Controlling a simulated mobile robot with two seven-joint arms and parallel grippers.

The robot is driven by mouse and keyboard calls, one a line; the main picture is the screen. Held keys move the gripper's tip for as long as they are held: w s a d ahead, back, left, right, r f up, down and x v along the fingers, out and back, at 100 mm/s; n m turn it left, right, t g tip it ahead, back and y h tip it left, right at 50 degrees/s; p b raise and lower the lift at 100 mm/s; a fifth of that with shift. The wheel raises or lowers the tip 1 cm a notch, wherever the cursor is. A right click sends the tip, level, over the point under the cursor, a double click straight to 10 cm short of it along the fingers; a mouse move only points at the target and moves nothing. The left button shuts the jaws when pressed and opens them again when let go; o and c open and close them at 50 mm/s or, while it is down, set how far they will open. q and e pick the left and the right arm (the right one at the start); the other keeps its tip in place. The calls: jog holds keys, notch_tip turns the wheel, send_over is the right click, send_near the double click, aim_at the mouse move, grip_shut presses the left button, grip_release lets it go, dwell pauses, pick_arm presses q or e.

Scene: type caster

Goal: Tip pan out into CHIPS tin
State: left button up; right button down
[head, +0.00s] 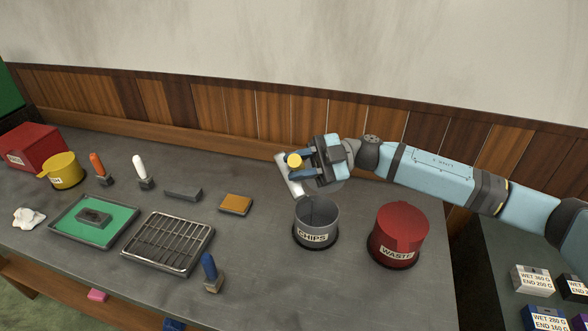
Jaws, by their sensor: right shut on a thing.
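The grey CHIPS tin (316,238) stands open on the bench, right of centre. My right gripper (318,168) is above and just behind the tin, shut on the pan. The pan (291,188) shows as a pale metal piece below and left of the jaws, steeply tilted over the tin's back left side. A yellow round end (294,160), seemingly of its handle, sticks out at the jaws. The gripper hides much of the pan, and I cannot tell whether anything is in it. My left gripper is not in view.
A red lidded WASTE tin (400,238) stands right of the CHIPS tin. To the left are a wire rack (168,242), a green tray (75,228), a blue-handled brush (210,272), a tan block (236,204) and a grey bar (183,194). A wood-panelled wall runs behind.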

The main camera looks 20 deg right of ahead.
jog(key=shift+d, duration=0.15)
jog(key=shift+d+r+y+b, duration=0.15)
jog(key=shift+d+y+b, duration=0.3)
jog(key=shift+b, duration=0.3)
jog(key=shift+d+r, duration=0.1)
jog(key=shift+d, duration=0.15)
jog(key=shift+s, duration=0.1)
jog(key=shift+d+r+y+b, duration=0.1)
jog(key=shift+d+y+b, duration=0.45)
jog(key=shift+d+b, duration=0.3)
jog(key=shift+r, duration=0.1)
